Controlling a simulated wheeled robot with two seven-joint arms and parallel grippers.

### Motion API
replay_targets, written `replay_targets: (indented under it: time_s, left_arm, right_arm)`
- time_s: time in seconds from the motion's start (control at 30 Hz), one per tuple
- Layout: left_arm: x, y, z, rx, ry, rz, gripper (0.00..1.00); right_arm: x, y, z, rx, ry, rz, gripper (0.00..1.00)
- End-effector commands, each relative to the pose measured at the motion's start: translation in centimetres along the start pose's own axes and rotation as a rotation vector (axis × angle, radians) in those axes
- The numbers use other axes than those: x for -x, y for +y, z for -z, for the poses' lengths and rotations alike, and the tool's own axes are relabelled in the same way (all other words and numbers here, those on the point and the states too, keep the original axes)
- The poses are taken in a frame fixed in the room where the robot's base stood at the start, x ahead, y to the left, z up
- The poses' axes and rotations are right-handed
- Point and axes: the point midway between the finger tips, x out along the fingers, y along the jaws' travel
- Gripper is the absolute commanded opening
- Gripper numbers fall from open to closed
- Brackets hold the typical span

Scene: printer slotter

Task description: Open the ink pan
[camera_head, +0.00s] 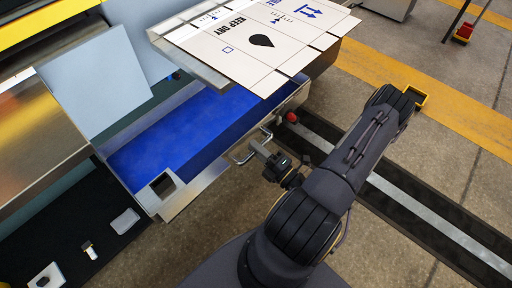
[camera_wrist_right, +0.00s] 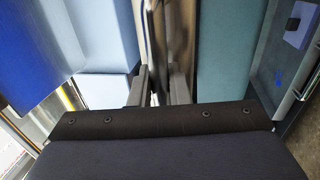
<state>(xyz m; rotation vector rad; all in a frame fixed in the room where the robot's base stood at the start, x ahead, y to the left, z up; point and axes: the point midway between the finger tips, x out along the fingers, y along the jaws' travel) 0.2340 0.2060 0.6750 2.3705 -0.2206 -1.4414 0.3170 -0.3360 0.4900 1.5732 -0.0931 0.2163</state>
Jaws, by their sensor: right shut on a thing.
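The ink pan (camera_head: 196,191) is a long metal tray with a deep blue inside, below the machine's panels in the head view. A thin metal handle (camera_head: 240,158) stands out from its front wall. My right gripper (camera_head: 258,146) is shut on this handle, reaching it from the right. In the right wrist view, a shiny metal piece stands between the fingers of my right gripper (camera_wrist_right: 160,88); the exact contact is hard to see. My left gripper is not in view.
White printed cardboard sheets (camera_head: 252,48) lie above the pan's far end. A red knob (camera_head: 291,117) sits near the pan's right end. A dark shelf with small parts (camera_head: 125,221) is at the lower left. Open floor (camera_head: 395,110) lies to the right.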

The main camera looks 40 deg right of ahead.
Motion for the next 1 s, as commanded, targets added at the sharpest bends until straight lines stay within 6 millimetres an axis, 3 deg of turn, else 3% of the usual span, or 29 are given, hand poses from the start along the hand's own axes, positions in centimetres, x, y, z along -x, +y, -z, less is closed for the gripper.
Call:
replay_targets:
  time_s: [0.03,0.07,0.2,0.57,1.0]
  left_arm:
    - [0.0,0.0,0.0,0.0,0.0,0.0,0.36]
    - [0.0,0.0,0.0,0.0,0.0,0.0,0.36]
    - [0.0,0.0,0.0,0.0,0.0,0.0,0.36]
    - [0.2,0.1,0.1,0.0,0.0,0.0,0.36]
    - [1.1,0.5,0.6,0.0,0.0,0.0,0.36]
  right_arm:
    - [0.0,-0.1,0.0,0.002,0.001,0.001,0.0]
    - [0.0,-0.1,0.0,0.002,0.001,0.001,0.17]
    - [0.0,-0.1,0.0,0.002,0.001,0.001,0.34]
    - [0.7,0.0,-0.1,0.001,-0.002,0.002,0.34]
    - [7.2,0.0,-0.1,0.002,-0.001,0.002,0.34]
